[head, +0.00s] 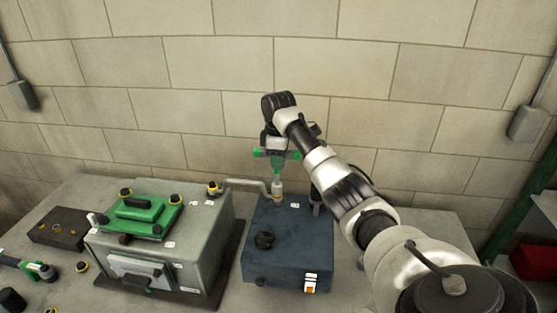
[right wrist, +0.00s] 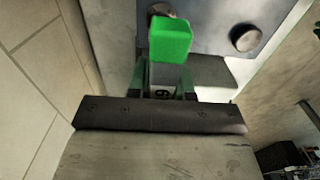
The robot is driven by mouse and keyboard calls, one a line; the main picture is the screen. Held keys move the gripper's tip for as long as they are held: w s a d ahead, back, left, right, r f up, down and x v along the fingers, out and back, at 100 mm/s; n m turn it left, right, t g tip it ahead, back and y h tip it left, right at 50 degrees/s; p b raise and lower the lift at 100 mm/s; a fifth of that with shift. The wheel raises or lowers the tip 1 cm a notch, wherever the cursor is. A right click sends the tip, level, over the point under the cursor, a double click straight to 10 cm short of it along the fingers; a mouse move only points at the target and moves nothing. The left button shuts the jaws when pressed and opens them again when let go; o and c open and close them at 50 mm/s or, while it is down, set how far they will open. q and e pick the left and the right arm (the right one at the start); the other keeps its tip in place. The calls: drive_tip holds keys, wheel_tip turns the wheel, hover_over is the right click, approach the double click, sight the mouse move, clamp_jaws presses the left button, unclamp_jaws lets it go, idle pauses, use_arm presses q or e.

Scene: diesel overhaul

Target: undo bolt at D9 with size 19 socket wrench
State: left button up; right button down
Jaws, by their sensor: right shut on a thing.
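My right gripper (head: 278,148) is shut on the green-handled socket wrench (head: 278,160). It holds the wrench upright, handle on top, above the back left part of the dark blue box (head: 288,255). The wrench's lower end meets a pale fitting with a yellowish ring (head: 277,190) at the box's back edge; I cannot tell whether it is seated on a bolt. In the right wrist view the wrench's green end (right wrist: 170,40) stands out between the fingers, with a partly hidden mark on its grey body. No D9 label is readable. My left gripper is not in view.
A grey housing (head: 205,245) with a green cover (head: 142,215) and several black-and-yellow bolts stands left of the blue box. A bent pipe (head: 246,184) joins them. A block wall (head: 180,60) stands close behind.

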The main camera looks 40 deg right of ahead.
drive_tip(key=c, duration=1.6)
unclamp_jaws()
clamp_jaws()
drive_tip(key=shift+r, duration=0.1)
drive_tip(key=shift+r, duration=1.7)
drive_tip(key=shift+r, duration=3)
